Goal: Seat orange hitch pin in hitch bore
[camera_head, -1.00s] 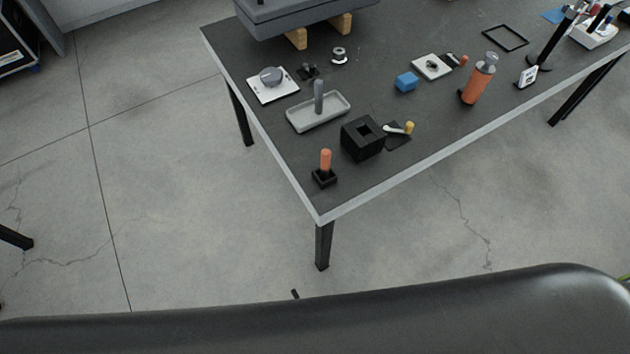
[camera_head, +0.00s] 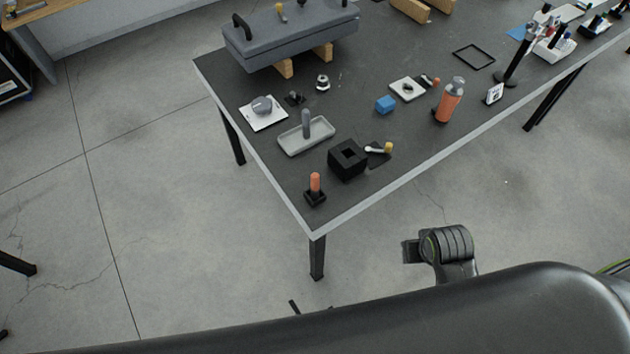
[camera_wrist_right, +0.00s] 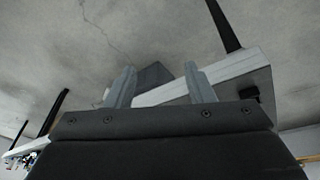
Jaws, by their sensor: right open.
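The orange pin (camera_head: 315,182) stands upright in a small black holder (camera_head: 315,197) near the table's front corner. Just right of it is a black block (camera_head: 348,160) with a square opening in its top, the only bore-like hole I can make out. In the right wrist view my right gripper (camera_wrist_right: 161,82) is open and empty, its two grey fingers apart with the table edge beyond them. My left gripper is not in view.
Floor is clear before the table.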

